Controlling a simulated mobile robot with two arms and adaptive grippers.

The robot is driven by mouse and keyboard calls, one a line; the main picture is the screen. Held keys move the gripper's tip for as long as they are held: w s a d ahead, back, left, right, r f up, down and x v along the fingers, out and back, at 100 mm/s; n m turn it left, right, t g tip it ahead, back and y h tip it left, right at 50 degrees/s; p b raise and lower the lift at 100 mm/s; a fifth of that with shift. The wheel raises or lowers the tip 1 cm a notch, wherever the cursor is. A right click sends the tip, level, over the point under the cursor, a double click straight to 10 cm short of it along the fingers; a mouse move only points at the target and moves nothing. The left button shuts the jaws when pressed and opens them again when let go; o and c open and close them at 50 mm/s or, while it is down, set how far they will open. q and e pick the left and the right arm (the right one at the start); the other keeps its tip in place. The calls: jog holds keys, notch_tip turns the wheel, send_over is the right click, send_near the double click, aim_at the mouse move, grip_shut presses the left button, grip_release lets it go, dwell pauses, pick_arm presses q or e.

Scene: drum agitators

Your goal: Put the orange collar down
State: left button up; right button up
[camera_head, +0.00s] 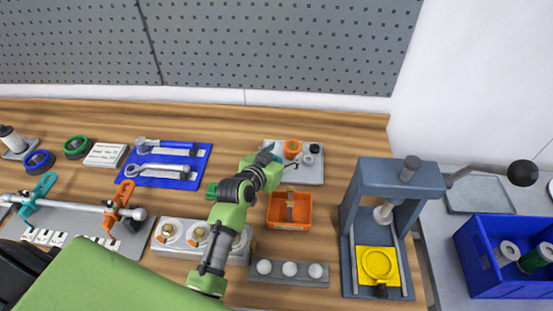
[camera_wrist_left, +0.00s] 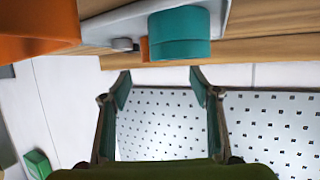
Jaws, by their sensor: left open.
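The orange collar (camera_head: 292,147) sits on a light grey plate (camera_head: 312,175) at the back middle of the bench. My left gripper (camera_head: 277,163) is just left of it and apart from it, beside the plate. In the left wrist view both fingers (camera_wrist_left: 160,85) are spread, with nothing between the tips. A teal collar (camera_wrist_left: 180,35) is just beyond the fingertips there, and a small orange part (camera_wrist_left: 144,50) shows mostly hidden behind it. The arm hides part of the plate in the head view. My right gripper is not in view.
An orange bin (camera_head: 290,224) stands in front of the plate. A grey press (camera_head: 365,220) with a yellow piece stands to the right. A blue tool mat (camera_head: 160,180) lies left, and a pegboard (camera_head: 270,40) rises behind. Bare wood lies between mat and plate.

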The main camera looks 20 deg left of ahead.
pick_arm(q)
jog(key=v, duration=0.3)
jog(key=shift+s+r, duration=0.1)
jog(key=shift+s, duration=0.2)
jog(key=shift+s+a+r, duration=0.1)
jog(key=shift+s+r, duration=0.2)
jog(key=shift+s, duration=0.2)
